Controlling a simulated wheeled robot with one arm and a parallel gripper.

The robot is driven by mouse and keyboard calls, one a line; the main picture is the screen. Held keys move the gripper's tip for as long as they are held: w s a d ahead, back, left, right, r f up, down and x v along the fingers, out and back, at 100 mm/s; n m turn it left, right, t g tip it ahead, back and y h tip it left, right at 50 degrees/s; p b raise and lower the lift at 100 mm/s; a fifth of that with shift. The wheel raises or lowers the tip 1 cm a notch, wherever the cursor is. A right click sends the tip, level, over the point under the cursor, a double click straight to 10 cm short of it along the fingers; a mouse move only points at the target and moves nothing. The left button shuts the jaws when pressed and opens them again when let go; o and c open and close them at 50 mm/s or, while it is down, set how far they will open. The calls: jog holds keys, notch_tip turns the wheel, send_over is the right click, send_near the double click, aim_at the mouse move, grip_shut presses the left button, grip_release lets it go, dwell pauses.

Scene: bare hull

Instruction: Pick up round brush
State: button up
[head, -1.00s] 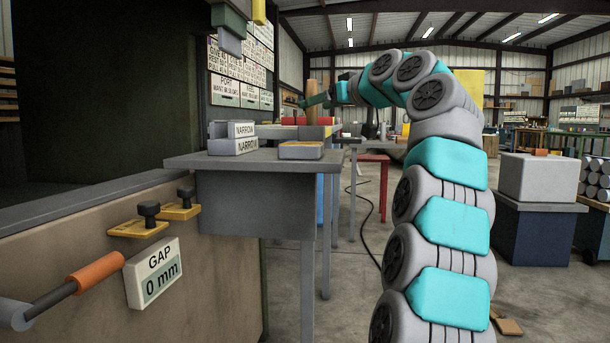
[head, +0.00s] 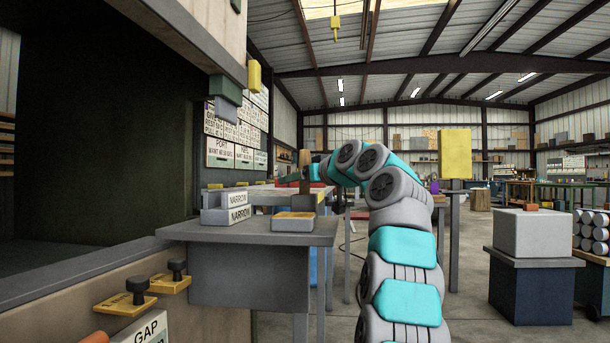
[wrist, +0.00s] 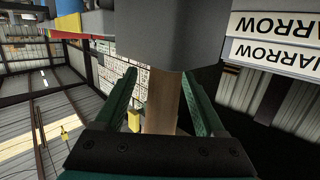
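The round brush appears to be the upright piece with a wooden handle (head: 305,165) beyond the grey bench's near end in the head view. In the wrist view, which is upside down, the wooden handle (wrist: 163,108) runs between my fingers, and a wide grey block (wrist: 168,38) joins its end. I cannot tell whether that block is the brush head or a stand. My gripper (wrist: 160,78) has its two green fingers apart on either side of the handle, with a gap visible on the left. In the head view my gripper (head: 308,180) is small and partly hidden by the handle.
Grey NARROW blocks (head: 226,208) and a yellow-topped block (head: 293,221) stand on the bench (head: 262,232). NARROW blocks also show at the right in the wrist view (wrist: 272,45). Yellow tags (head: 126,305) with black knobs sit on the lower ledge.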

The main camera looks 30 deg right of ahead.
jog(key=shift+r, duration=0.1)
grip_shut()
dwell(0.6)
